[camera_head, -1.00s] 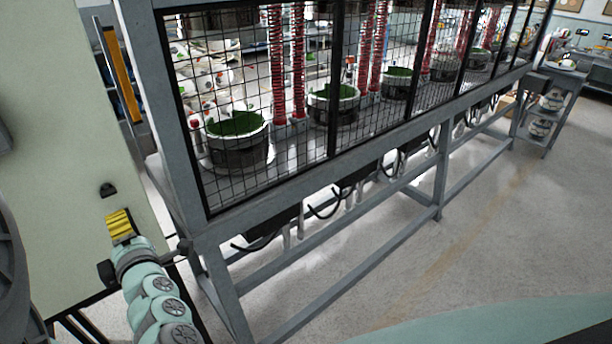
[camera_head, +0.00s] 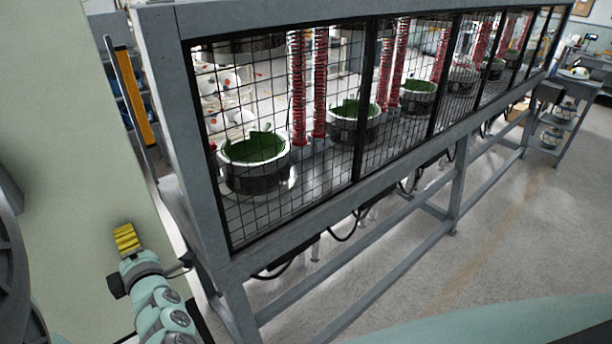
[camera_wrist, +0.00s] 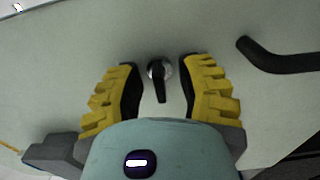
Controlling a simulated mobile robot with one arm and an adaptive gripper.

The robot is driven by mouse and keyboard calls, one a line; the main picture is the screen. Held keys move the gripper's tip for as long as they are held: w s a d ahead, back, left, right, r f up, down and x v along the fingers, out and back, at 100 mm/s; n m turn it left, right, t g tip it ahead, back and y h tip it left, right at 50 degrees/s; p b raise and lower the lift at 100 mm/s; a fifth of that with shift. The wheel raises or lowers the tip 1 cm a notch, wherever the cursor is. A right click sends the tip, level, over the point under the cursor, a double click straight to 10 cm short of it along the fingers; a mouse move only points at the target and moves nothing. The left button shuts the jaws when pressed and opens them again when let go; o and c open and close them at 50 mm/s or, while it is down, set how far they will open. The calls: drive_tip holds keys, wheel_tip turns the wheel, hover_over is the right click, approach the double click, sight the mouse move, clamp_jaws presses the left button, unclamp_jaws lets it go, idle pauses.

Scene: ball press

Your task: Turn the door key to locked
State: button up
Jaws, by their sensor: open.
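The door key (camera_wrist: 160,84) shows in the wrist view as a dark tab hanging down from a round silver lock on the pale green panel (camera_wrist: 70,60). My gripper (camera_wrist: 159,88) is open, with one yellow ribbed finger on each side of the key and a gap on both sides. I cannot tell how far its fingertips are from the panel. In the head view my gripper (camera_head: 127,236) is at the lower left, in front of the pale panel (camera_head: 75,150), and the key is hidden there.
A dark curved handle (camera_wrist: 275,60) sticks out from the panel right of the key. A grey-framed wire mesh cage (camera_head: 290,140) with red springs and green-topped tubs stands right of my arm. Open floor (camera_head: 490,240) lies at the right.

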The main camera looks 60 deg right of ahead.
drive_tip(key=shift+o, duration=0.5)
clamp_jaws()
